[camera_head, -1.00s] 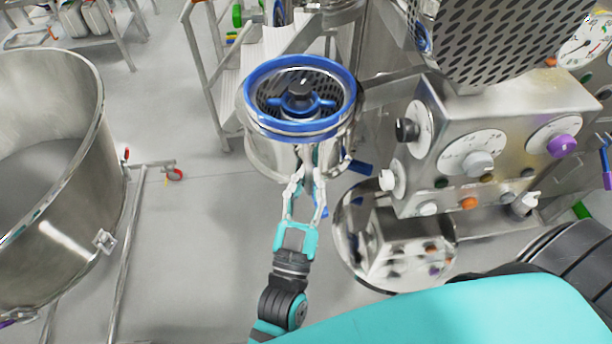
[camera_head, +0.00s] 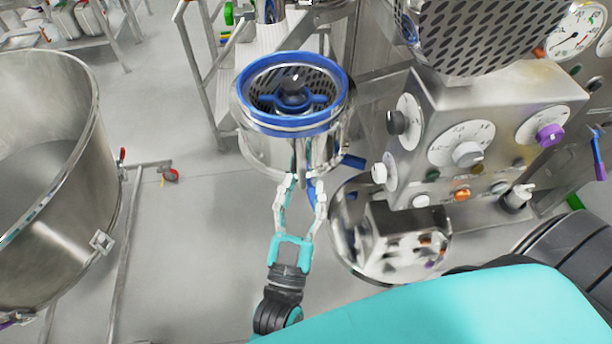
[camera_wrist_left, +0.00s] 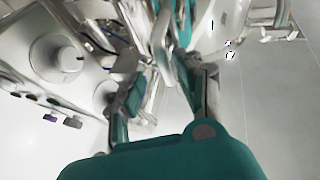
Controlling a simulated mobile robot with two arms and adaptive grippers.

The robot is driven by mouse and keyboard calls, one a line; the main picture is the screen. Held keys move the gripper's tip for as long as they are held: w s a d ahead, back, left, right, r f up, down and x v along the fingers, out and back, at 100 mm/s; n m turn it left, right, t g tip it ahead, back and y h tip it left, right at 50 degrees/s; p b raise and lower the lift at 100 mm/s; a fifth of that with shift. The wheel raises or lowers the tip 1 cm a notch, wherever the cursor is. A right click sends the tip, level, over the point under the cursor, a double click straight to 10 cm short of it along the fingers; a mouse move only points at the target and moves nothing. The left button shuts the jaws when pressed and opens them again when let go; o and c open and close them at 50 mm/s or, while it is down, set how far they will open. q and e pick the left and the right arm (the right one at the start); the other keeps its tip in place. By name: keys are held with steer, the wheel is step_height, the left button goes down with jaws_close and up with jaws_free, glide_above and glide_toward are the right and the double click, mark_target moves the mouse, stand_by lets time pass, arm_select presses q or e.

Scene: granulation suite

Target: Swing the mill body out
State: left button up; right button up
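The mill body (camera_head: 265,150) is a shiny steel cylinder with a blue ring (camera_head: 345,88) around its top. Inside the ring are a perforated screen and a blue bar with a dark knob. It stands beside the steel machine, to the left of the control box. My left gripper (camera_head: 303,181) is at the front of the mill body, fingers pointing at its wall. Its fingers stand apart in the left wrist view (camera_wrist_left: 165,85), with shiny metal beyond them. I cannot tell whether the tips touch the steel. My right gripper is out of view.
The control box (camera_head: 480,110) with dials and knobs stands to the right, below a perforated guard (camera_head: 480,35). A round mirror-like steel part (camera_head: 350,255) sits below it. A large steel bowl (camera_head: 60,200) on a wheeled frame stands left. Floor between is clear.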

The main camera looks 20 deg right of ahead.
arm_select(q)
steer(key=v, duration=0.9)
steer(key=shift+s+a, duration=0.2)
steer(key=shift+s, duration=0.05)
steer(key=a+f+g+y+b, duration=0.1)
steer(key=a+f+g+y, duration=0.2)
steer(key=f, duration=1)
steer(key=a+f+g+y+b, duration=0.15)
steer(key=a+f, duration=0.35)
steer(key=f, duration=0.8)
steer(key=a+f+g+y+b, duration=0.1)
steer(key=a+f+g+y, duration=0.25)
steer(key=f, duration=1.05)
steer(key=s+a+f+n+g+y+b, duration=0.15)
steer(key=s+a+f+g, duration=0.4)
steer(key=a+f, duration=0.7)
steer(key=s+a+f+n+g+y, duration=0.1)
steer(key=s+a+f, duration=0.1)
steer(key=s, duration=0.3)
steer(key=s+a+f+n+g+y, duration=0.1)
steer(key=s+a+f, duration=0.2)
steer(key=s+f, duration=0.1)
steer(key=s+a+f+n+g+y+b, duration=0.1)
steer(key=s+a+f, duration=0.2)
steer(key=s, duration=0.4)
steer(key=shift+a+f+g+y, duration=0.25)
steer(key=shift+f+g+y, duration=0.1)
